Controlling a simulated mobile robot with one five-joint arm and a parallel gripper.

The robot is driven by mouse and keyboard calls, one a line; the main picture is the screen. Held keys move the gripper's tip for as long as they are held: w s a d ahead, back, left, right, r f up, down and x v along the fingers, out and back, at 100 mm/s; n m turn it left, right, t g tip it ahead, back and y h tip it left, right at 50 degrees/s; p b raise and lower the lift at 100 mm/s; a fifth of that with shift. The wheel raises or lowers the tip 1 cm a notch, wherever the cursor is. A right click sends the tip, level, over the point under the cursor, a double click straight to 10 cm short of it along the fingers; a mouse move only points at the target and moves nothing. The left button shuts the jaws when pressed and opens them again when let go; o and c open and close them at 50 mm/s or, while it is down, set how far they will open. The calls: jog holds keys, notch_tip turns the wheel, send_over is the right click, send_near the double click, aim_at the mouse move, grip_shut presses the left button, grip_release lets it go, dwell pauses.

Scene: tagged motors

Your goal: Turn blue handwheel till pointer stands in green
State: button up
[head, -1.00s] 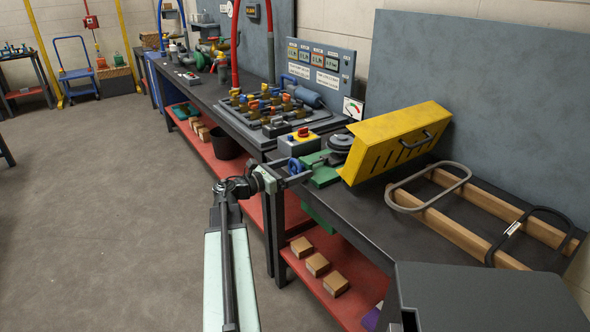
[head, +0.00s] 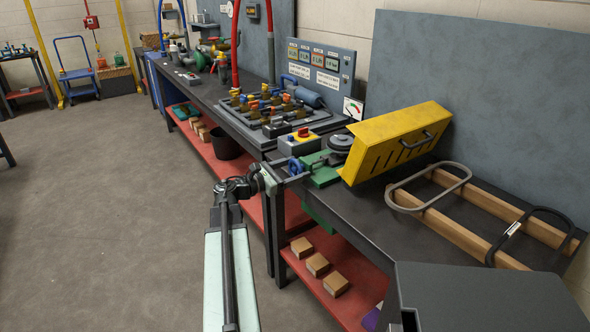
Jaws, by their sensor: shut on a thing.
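The blue handwheel (head: 295,166) is small in the head view, at the near edge of the bench beside the green machine base (head: 325,178). My gripper (head: 292,177) reaches it from the left and is shut on it. The jaws hide part of the wheel. A white dial card (head: 353,108) with red and green marks stands behind, against the wall. Its pointer is too small to read.
A yellow slotted guard (head: 398,142) leans to the right of the green base. A box with a red and yellow knob (head: 301,138) stands just behind the wheel. Wooden rails (head: 455,220) lie on the right bench. The floor at left is clear.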

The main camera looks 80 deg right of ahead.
jog(key=m, duration=0.5)
jog(key=shift+f+m, duration=0.1)
jog(key=shift+m, duration=0.2)
jog(key=shift+a+m, duration=0.15)
jog(key=shift+m, duration=2.05)
